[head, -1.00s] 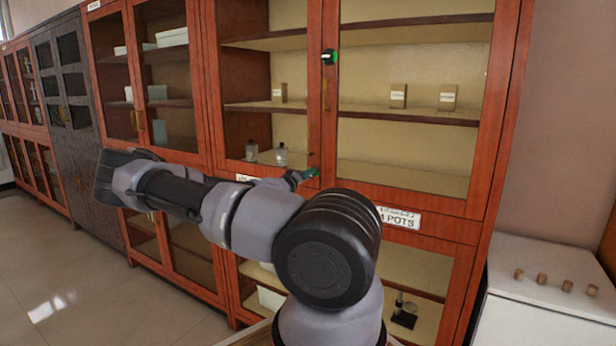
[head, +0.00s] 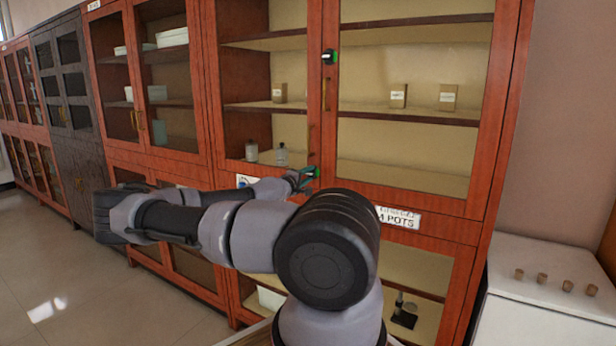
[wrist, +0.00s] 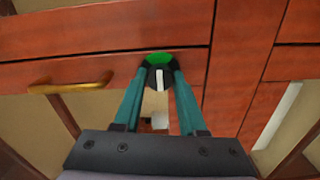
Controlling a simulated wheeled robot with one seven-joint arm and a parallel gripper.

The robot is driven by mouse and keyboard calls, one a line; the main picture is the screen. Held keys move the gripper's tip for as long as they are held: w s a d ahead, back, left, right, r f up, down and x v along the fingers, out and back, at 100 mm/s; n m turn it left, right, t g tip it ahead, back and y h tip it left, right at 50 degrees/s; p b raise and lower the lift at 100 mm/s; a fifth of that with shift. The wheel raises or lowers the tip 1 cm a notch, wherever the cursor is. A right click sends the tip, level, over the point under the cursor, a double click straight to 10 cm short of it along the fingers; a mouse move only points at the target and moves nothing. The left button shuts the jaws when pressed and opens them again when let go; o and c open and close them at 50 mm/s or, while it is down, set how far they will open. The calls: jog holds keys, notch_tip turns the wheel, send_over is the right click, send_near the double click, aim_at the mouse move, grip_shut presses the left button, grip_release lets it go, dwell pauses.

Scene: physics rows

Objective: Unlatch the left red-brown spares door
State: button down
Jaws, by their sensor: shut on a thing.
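The left red-brown door (head: 314,120) of the near glass-fronted cabinet stands closed beside the right door. A black latch knob with green (head: 329,57) sits high at the seam between the doors. A second latch knob (head: 317,172) sits low on the same seam. My gripper (head: 307,178) is at this lower knob. In the wrist view, both teal fingers of my gripper (wrist: 160,78) are shut on the black knob (wrist: 152,75), which has a white mark and green behind it. The fingers cover the knob's sides. A brass handle (wrist: 70,83) is to the left.
A label reading "POTS" (head: 402,218) is below the right door. Small boxes (head: 398,96) and bottles (head: 281,154) stand on the shelves behind glass. A white counter (head: 535,315) with several small brown pieces is at right. Open floor lies left.

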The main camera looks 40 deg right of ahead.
dwell(0.4)
jog(key=shift+c, duration=2.3)
grip_release()
jog(key=v, duration=1)
jog(key=shift+s+a, duration=0.15)
jog(key=shift+a, duration=0.2)
jog(key=shift+f, duration=0.1)
